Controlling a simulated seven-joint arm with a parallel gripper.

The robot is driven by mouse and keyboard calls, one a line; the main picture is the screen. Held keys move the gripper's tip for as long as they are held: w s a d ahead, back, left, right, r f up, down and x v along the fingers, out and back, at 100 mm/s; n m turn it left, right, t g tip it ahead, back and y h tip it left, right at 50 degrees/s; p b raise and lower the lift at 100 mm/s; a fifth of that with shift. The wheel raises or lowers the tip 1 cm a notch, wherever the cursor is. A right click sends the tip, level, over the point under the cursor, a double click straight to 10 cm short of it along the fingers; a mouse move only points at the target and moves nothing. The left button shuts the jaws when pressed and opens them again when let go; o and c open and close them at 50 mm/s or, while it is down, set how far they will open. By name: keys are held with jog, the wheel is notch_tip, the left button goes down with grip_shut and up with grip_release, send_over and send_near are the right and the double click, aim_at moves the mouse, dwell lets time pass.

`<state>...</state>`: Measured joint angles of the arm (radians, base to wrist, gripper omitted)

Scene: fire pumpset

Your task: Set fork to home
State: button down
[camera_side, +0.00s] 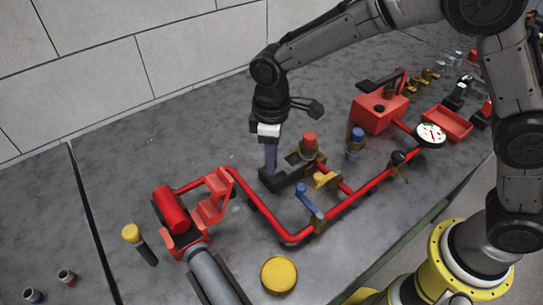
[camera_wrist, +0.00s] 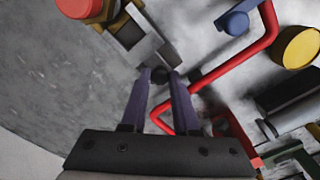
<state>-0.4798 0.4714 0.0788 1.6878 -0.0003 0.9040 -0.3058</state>
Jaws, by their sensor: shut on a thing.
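My gripper (camera_side: 270,170) points down at the middle of the table, its purple fingers at a low dark block (camera_side: 284,179). In the wrist view, the fingertips of my gripper (camera_wrist: 160,76) close on a small dark round-ended piece, which I take to be the fork (camera_wrist: 159,72). The fingers cover much of it, so its full shape and setting are hidden. A brass valve body with a red cap (camera_side: 309,141) stands just right of the dark block; the red cap also shows at the upper left of the wrist view (camera_wrist: 80,7).
A red pipe (camera_side: 262,215) bends around the front of the fork area. A blue lever (camera_side: 308,202) and yellow fitting (camera_side: 324,179) sit close by. A red stepped piece (camera_side: 212,198) stands left, a yellow disc (camera_side: 279,275) in front. The table behind my gripper is clear.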

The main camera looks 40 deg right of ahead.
aim_at(287, 165)
dwell(0.3)
jog(key=shift+d+r, duration=0.1)
jog(key=shift+d, duration=2.25)
jog(key=c, duration=0.7)
grip_release()
jog(key=shift+o, duration=0.2)
notch_tip(287, 165, up, 14)
